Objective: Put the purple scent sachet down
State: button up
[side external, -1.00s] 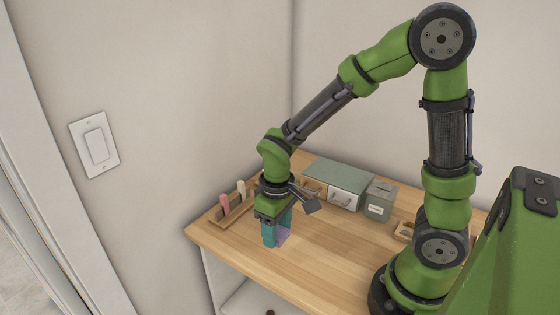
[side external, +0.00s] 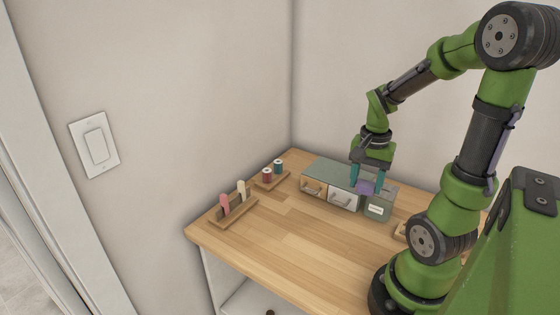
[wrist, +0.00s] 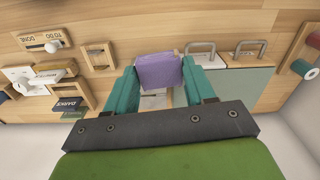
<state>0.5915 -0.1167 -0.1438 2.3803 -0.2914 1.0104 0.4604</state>
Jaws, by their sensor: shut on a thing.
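The purple scent sachet (side external: 365,188) is held between the teal fingers of my gripper (side external: 367,180). In the wrist view the sachet (wrist: 159,72) sits between the two fingertips of my gripper (wrist: 160,78), and both fingers press on its sides. In the side view my gripper is above the right end of the grey-green drawer box (side external: 340,174), near the grey-green labelled bin (side external: 378,205). Whether the sachet touches anything below cannot be told. It hides part of what lies beneath it.
The drawer box has a wooden front and a white front (side external: 342,199) with handles. A spool rack (side external: 272,180) and a wooden holder with pink and cream pegs (side external: 232,208) stand at the left. The middle and front of the wooden tabletop (side external: 290,235) are clear.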

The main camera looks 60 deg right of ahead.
jog(key=shift+s+f+m, duration=0.1)
jog(key=shift+m, duration=0.5)
send_over(338, 174)
jog(key=shift+s+f, duration=0.15)
jog(key=shift+f, duration=0.6)
jog(key=shift+d+f, duration=0.1)
jog(key=shift+f, duration=1.65)
jog(key=shift+f, duration=0.15)
jog(key=o, duration=1)
